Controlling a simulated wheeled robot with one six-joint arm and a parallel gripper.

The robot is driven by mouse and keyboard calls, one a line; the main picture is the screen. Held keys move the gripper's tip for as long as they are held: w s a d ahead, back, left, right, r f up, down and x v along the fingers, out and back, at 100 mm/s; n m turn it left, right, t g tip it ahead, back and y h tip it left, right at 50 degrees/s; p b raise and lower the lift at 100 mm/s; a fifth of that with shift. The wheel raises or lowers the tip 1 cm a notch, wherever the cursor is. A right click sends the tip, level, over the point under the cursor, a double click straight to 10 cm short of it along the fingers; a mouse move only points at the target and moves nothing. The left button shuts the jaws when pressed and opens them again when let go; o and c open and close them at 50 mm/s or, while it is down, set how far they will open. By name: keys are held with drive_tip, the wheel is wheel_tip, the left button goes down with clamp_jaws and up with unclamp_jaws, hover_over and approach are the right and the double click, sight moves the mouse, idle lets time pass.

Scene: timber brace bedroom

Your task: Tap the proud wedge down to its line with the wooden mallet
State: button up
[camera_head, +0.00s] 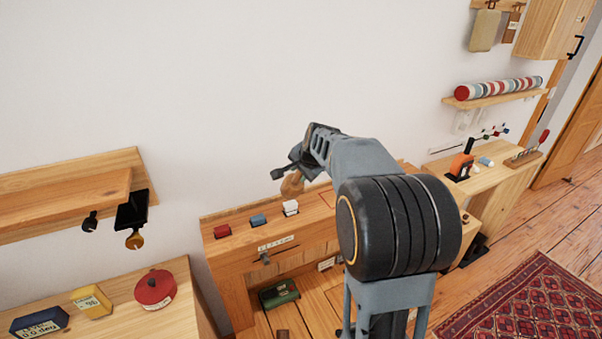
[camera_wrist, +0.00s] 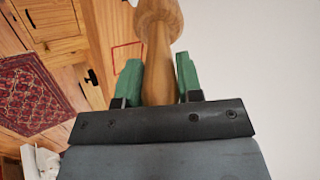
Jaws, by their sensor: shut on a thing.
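My gripper (camera_wrist: 158,78) is shut on the wooden mallet (camera_wrist: 158,45), its green fingers on either side of the pale handle. The mallet's wider rounded part is at the top of the wrist view. In the head view my gripper (camera_head: 287,172) is above the timber brace (camera_head: 240,258), with part of the mallet (camera_head: 292,185) showing below it. Three wedges stand in a row on the brace top: red (camera_head: 222,231), blue (camera_head: 258,220) and white (camera_head: 291,208). The mallet is close above the white wedge; I cannot tell whether they touch. The white wedge looks slightly taller.
A red outline (camera_head: 326,198) on the brace top is empty. My arm hides the brace's right part. A green box (camera_head: 279,293) lies below. A bench (camera_head: 140,310) with a red round tin (camera_head: 155,288) stands left, under a wall shelf (camera_head: 65,205). A patterned rug (camera_head: 535,305) lies right.

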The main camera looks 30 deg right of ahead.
drive_tip(key=shift+r, duration=0.1)
wheel_tip(320, 180, down, 5)
drive_tip(key=b, duration=0.4)
drive_tip(key=shift+r, duration=0.2)
drive_tip(key=shift+c, duration=0.5)
drive_tip(key=shift+r+p, duration=2)
drive_tip(key=shift+r, duration=0.4)
drive_tip(key=shift+f, duration=0.15)
drive_tip(key=shift+f+b, duration=0.3)
drive_tip(key=shift+b, duration=0.05)
